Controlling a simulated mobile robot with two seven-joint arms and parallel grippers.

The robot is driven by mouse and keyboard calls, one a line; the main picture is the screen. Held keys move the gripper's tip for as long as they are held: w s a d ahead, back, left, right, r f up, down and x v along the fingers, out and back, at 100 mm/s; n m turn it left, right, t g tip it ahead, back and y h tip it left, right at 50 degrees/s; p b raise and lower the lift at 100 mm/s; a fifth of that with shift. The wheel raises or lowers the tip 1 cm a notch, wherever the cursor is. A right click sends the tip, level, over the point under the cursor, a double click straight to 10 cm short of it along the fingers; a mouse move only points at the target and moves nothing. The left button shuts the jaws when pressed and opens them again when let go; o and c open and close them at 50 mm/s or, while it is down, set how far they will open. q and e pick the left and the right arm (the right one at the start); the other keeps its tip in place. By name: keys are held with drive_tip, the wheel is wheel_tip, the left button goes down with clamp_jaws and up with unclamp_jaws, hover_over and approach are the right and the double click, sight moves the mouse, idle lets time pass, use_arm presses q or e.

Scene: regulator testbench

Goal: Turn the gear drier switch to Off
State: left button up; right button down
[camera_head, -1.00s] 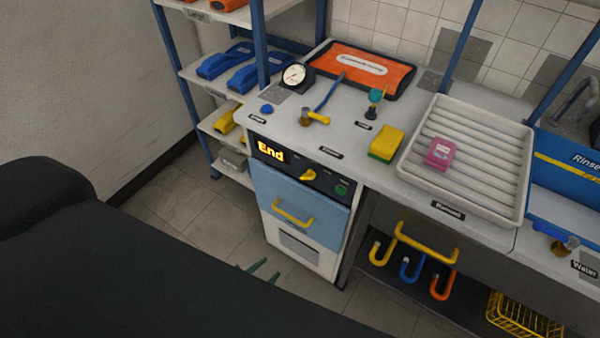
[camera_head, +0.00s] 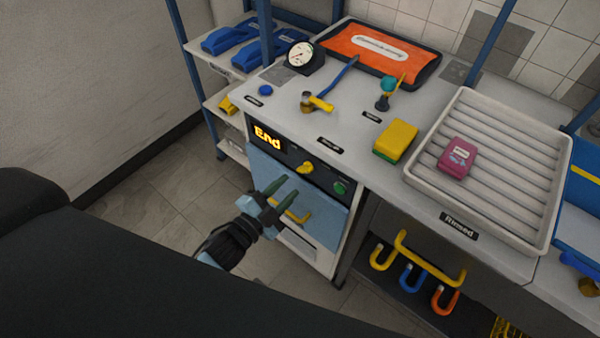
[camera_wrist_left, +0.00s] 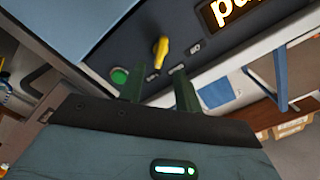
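The knob (camera_wrist_left: 160,52) also shows in the left wrist view, just beyond the fingers. My left gripper (camera_head: 282,188) is open and empty, in front of the drier, below and left of the knob and apart from it. The left wrist view shows its two separated fingers (camera_wrist_left: 158,92). My right gripper is not in view.
The yellow drawer handle (camera_head: 290,212) is close beside my left gripper. On the bench above are a pressure gauge (camera_head: 300,56), a yellow-green sponge (camera_head: 396,141) and a white ribbed tray (camera_head: 414,172) with a pink box (camera_head: 457,158). Floor at left is clear.

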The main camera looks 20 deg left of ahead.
sight(303, 172)
use_arm(q)
drive_tip(key=shift+x, duration=3.1)
clamp_jaws()
